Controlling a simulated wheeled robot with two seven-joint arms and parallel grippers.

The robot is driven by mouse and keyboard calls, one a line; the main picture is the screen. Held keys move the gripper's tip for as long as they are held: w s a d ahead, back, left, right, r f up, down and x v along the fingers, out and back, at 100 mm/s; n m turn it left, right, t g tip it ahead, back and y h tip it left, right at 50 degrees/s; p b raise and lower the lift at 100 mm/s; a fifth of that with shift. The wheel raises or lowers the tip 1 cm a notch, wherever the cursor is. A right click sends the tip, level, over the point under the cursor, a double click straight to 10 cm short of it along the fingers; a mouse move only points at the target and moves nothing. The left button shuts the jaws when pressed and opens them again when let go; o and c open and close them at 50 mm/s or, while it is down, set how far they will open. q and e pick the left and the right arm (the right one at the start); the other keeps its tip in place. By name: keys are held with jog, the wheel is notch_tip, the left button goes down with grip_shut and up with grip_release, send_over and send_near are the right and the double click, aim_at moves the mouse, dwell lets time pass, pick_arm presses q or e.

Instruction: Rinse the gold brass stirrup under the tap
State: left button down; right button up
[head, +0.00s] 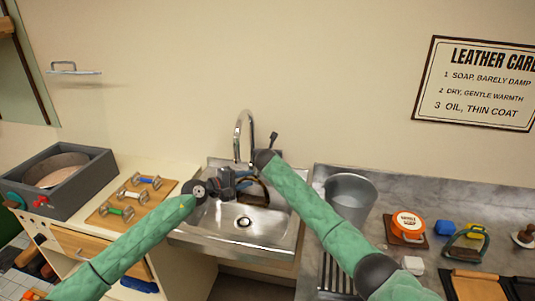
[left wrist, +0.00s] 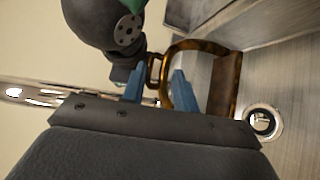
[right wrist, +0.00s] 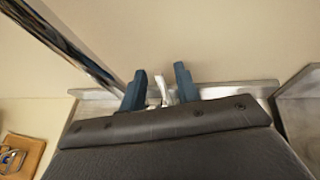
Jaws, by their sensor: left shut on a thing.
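The gold-brown stirrup (head: 254,193) hangs in the sink basin, below and in front of the chrome tap (head: 240,130). My left gripper (head: 236,183) is shut on its narrow top end; in the left wrist view the stirrup (left wrist: 232,85) extends beyond the blue fingers (left wrist: 160,88). My right gripper (head: 272,139) is beside the tap, partly hidden by its own wrist. In the right wrist view its fingers (right wrist: 160,88) are apart, with a thin pale piece between them, perhaps the tap lever. I see no water stream.
The steel sink (head: 285,235) has its drain below the stirrup. A metal bucket (head: 350,195) stands on the right counter, near my right arm. A wooden board with coloured-handled tools (head: 132,200) and a grey box (head: 62,180) are at left.

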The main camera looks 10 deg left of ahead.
jog(key=shift+w+f, duration=0.2)
jog(key=shift+w, duration=0.15)
grip_shut()
jog(key=shift+s+t, duration=0.55)
jog(key=shift+t, duration=0.15)
